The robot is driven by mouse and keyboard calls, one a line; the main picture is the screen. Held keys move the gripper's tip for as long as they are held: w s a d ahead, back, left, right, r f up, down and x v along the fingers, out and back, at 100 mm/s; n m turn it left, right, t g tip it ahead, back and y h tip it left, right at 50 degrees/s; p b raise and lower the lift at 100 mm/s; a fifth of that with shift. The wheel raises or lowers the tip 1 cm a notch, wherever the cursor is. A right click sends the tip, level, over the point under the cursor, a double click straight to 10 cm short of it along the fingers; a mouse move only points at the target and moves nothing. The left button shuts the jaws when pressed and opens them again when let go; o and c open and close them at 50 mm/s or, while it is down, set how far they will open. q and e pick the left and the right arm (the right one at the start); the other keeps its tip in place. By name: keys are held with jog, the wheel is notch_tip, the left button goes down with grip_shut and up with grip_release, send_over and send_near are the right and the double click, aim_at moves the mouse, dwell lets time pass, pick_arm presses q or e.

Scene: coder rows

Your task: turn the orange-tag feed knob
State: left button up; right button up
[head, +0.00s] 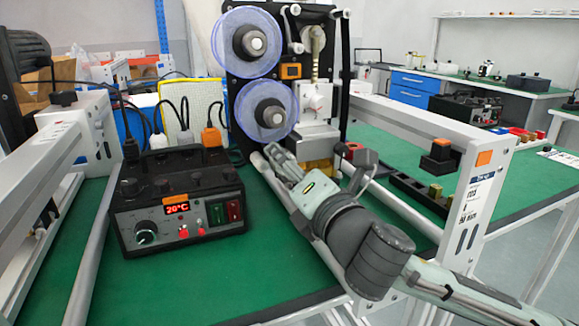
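An orange tag (483,158) is on the white end post at the right. Beside it, a black knob-like part (440,154) sits on the rail. A grey dial knob (146,232) is on the front of the black control box (183,205), which has an orange label above its display. Which of these is the feed knob I cannot tell for certain. My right gripper (279,163) reaches in from the right, over the rail in front of the coder, apart from these knobs. Its fingers are small and overlapping, so its opening is unclear. My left gripper is out of view.
The coder machine (276,80) with two blue reels stands behind my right gripper. White rails run along both sides of the green table (270,268). Cables and plugs rise behind the control box. Green surface is clear in front of the box.

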jog(key=c, duration=1.1)
jog(key=shift+c, duration=0.2)
jog(key=shift+m, duration=0.3)
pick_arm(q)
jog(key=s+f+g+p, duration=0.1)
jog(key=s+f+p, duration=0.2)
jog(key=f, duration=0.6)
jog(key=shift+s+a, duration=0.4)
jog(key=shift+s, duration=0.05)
pick_arm(e)
jog(key=shift+f+m, duration=0.1)
jog(key=shift+m, duration=5.7)
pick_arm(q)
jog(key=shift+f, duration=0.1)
pick_arm(e)
jog(key=o, duration=1.1)
